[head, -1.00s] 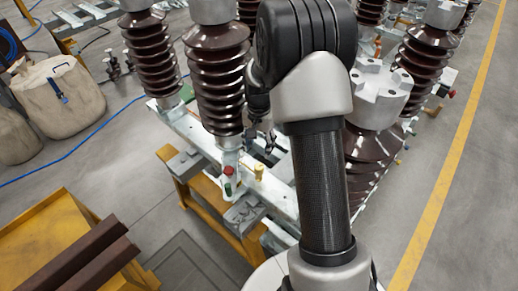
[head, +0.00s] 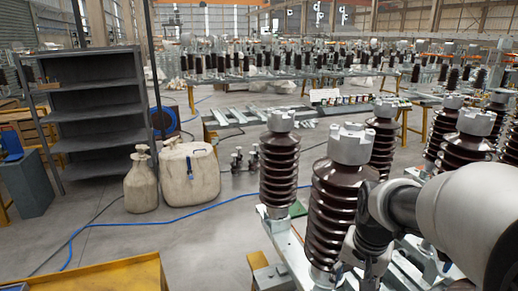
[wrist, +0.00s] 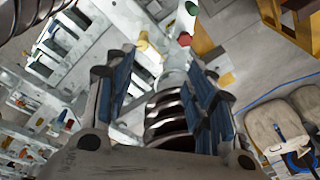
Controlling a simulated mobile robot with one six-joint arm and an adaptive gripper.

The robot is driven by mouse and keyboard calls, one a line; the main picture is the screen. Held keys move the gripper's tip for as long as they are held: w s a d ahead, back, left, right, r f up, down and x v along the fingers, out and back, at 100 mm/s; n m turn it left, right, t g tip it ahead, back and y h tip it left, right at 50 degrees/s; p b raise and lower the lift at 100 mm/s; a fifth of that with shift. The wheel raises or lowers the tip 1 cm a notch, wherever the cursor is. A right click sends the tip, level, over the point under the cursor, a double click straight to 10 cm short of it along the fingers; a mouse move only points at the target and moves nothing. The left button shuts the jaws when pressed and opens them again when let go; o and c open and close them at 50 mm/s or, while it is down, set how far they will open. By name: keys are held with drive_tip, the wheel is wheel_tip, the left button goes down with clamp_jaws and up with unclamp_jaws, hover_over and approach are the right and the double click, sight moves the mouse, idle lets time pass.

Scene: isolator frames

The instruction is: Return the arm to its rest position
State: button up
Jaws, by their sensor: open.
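My arm enters the head view at the lower right as a silver-grey link with a dark joint, in front of the brown ribbed insulators. My gripper (wrist: 160,68) shows in the wrist view with two blue-padded fingers standing apart. It is open and nothing is seen gripped. A brown insulator (wrist: 166,118) shows between and beyond the fingers; I cannot tell how far away it is. In the head view the nearest insulator (head: 337,205), with a grey metal cap, stands just left of my arm. The fingertips cannot be made out there.
More insulators (head: 279,165) stand close by on pale metal frames. Two beige canvas sacks (head: 190,175), a grey shelf (head: 97,120) and a yellow bench (head: 110,278) are at the left. A blue hose (head: 120,223) crosses the open grey floor.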

drive_tip(key=s+a+r+n+t, duration=0.1)
drive_tip(key=s+a+r+n, duration=0.2)
drive_tip(key=s, duration=0.6)
drive_tip(key=s+a+r+n+t, duration=0.1)
drive_tip(key=s+a+r+n, duration=0.2)
drive_tip(key=s, duration=0.6)
drive_tip(key=shift+a+r+n+t, duration=0.3)
drive_tip(key=shift+a+t, duration=0.1)
drive_tip(key=shift+a, duration=0.1)
